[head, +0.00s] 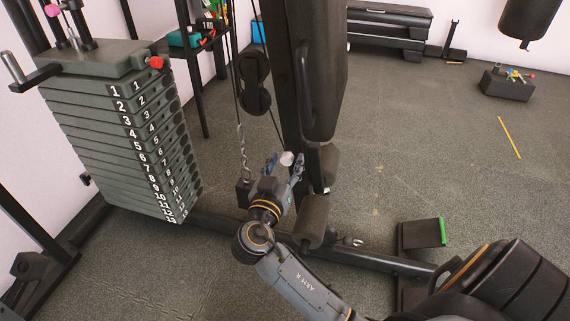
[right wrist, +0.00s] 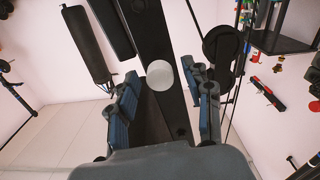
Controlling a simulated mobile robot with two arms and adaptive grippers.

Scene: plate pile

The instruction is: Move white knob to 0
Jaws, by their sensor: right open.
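A white knob (head: 287,158) shows at the tips of my right gripper (head: 284,164), beside the machine's dark upright. In the right wrist view the round white knob (right wrist: 160,76) sits between the two open blue-padded fingers of my right gripper (right wrist: 165,92), apart from both pads. The plate pile (head: 125,135) stands at the left, its grey plates numbered from 1 at the top downward. A red knob (head: 156,62) sticks out of the unnumbered top block (head: 95,60). I see no white knob in the pile. My left gripper is not in view.
The thick black upright (head: 298,70) and padded rollers (head: 312,218) stand close to my right gripper. A chain (head: 241,150) and pulley (head: 254,82) hang between it and the pile. The floor (head: 430,130) at the right is mostly free.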

